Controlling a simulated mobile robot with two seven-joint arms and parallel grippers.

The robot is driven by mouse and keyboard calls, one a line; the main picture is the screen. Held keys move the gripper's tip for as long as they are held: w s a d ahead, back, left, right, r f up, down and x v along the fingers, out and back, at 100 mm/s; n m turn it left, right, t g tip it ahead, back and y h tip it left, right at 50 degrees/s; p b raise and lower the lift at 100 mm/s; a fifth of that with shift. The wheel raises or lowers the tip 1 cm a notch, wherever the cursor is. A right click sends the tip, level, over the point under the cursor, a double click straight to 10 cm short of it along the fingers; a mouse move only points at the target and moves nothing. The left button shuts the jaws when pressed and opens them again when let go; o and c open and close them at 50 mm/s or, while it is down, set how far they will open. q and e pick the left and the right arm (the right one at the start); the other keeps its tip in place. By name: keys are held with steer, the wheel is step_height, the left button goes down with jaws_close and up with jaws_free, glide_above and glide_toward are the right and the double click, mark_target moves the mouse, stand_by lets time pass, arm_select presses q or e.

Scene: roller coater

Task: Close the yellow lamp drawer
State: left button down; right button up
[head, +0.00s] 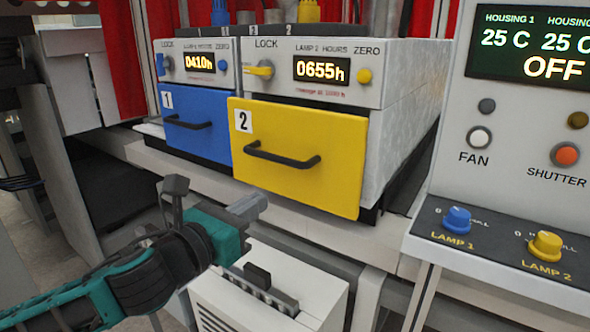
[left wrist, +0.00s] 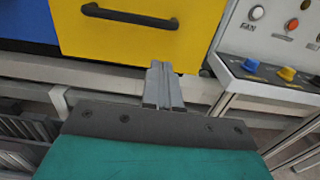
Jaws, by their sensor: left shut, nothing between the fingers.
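The yellow lamp drawer (head: 300,185), marked 2, has a black bar handle (head: 282,158). Its front stands out a little from the white housing above it and sits farther forward than the blue drawer on its left. In the left wrist view the yellow drawer (left wrist: 130,45) fills the top middle. My left gripper (head: 252,208) is shut and empty, below and in front of the yellow drawer's lower left part. In the left wrist view its closed fingers (left wrist: 161,68) point toward the drawer's lower edge; contact cannot be told. My right gripper is not in view.
The blue drawer (head: 195,140), marked 1, is on the left. Above the yellow drawer are a yellow lock lever (head: 259,69) and a display reading 0655h (head: 321,69). A control panel with knobs (head: 545,245) stands at right. A white box (head: 310,285) stands below.

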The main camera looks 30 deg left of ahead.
arm_select(q)
steer(key=w+d+b, duration=0.1)
steer(key=w+b, duration=0.4)
steer(key=w, duration=0.8)
steer(key=shift+w, duration=0.4)
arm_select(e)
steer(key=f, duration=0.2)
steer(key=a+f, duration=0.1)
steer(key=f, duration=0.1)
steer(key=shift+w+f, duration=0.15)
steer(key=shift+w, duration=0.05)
